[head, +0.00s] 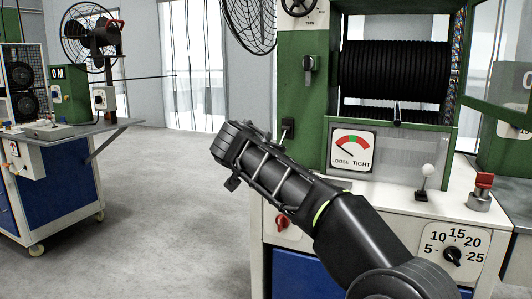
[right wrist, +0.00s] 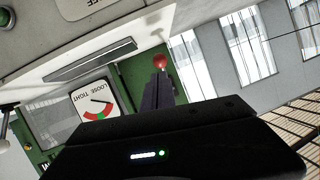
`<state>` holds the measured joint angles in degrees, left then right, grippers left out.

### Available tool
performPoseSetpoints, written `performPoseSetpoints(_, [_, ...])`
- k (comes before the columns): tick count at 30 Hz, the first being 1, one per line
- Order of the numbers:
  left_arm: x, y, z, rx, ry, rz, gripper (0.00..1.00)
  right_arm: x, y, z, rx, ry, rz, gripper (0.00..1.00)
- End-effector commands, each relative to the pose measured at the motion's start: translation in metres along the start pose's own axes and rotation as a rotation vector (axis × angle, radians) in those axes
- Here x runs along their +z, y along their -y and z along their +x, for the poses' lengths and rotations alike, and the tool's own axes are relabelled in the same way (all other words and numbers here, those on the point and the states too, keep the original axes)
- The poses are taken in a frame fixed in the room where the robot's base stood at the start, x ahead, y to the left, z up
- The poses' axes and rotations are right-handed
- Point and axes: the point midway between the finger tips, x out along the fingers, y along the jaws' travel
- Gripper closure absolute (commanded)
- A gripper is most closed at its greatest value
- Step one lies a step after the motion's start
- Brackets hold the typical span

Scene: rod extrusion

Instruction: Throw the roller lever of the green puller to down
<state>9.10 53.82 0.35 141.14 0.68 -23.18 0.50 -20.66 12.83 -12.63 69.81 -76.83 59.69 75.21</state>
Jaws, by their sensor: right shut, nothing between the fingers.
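The green puller (head: 300,95) stands at right with a coil of black rod behind its window. A small dark lever mount (head: 287,127) shows on its green front, left of the LOOSE/TIGHT dial (head: 352,151). In the right wrist view a red ball knob (right wrist: 160,62) sits just past the fingertips of my right gripper (right wrist: 157,82). Its shaft is hidden, so I cannot tell the lever's position or whether I touch it. My right gripper (head: 232,145) is shut and empty in front of the puller's left side. My left gripper is out of view.
The white ledge carries a white-knobbed lever (head: 427,171) and a red-topped button (head: 483,182). A numbered dial (head: 453,255) and a red knob (head: 281,222) are on the front below. A blue cart (head: 45,190) stands at left. Open floor lies between.

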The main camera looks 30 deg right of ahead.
Motion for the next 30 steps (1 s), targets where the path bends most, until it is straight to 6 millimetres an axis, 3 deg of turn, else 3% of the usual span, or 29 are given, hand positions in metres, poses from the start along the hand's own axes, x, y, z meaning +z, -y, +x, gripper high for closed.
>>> performPoseSetpoints(15, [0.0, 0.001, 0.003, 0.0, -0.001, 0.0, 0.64, 0.033, -0.005, -0.084, -0.001, 0.001, 0.0, 1.0])
performPoseSetpoints(30, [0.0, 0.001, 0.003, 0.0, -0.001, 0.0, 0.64, 0.037, -0.006, -0.093, 0.001, 0.0, 0.001, 1.0])
